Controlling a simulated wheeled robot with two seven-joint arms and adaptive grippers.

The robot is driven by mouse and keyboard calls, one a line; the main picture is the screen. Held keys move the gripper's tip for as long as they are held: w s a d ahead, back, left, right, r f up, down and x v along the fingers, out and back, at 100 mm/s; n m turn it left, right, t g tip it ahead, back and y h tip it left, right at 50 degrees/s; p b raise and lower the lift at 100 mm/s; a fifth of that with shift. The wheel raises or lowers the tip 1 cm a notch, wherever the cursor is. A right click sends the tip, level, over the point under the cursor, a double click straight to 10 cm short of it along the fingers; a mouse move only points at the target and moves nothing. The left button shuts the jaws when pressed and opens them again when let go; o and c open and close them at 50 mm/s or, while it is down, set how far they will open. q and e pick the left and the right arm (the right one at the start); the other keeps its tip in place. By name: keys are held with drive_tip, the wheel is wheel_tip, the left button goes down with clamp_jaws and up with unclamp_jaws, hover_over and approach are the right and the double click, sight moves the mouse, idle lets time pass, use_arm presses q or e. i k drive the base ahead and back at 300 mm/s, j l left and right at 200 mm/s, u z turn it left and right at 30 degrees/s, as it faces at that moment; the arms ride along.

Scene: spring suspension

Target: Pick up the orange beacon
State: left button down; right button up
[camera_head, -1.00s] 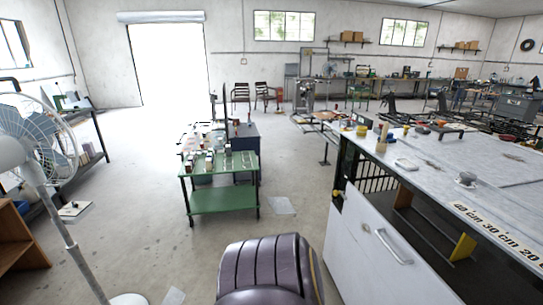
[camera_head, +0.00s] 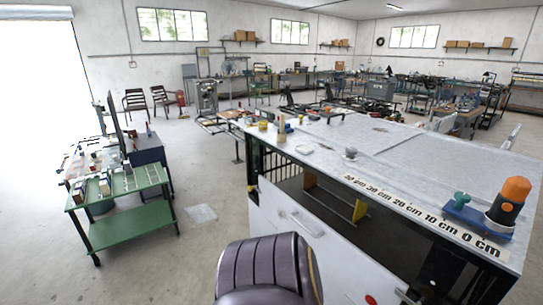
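An orange beacon (camera_head: 515,191) with a dark base stands upright on the near right corner of the white-topped workbench (camera_head: 420,165). It is close to the "0 cm" end of a printed scale along the bench edge. Neither of my grippers shows in the view. A purple-grey ribbed part (camera_head: 265,270) at the bottom middle seems to be part of my own body.
A blue tool with a green knob (camera_head: 463,208) lies just left of the beacon. A green table (camera_head: 125,210) with small items stands at the left. Open floor (camera_head: 200,255) lies between it and the workbench.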

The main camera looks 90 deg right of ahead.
sight(515, 190)
drive_tip(key=z, duration=4.55)
drive_tip(key=i+j+z, duration=0.1)
drive_tip(key=j, duration=0.45)
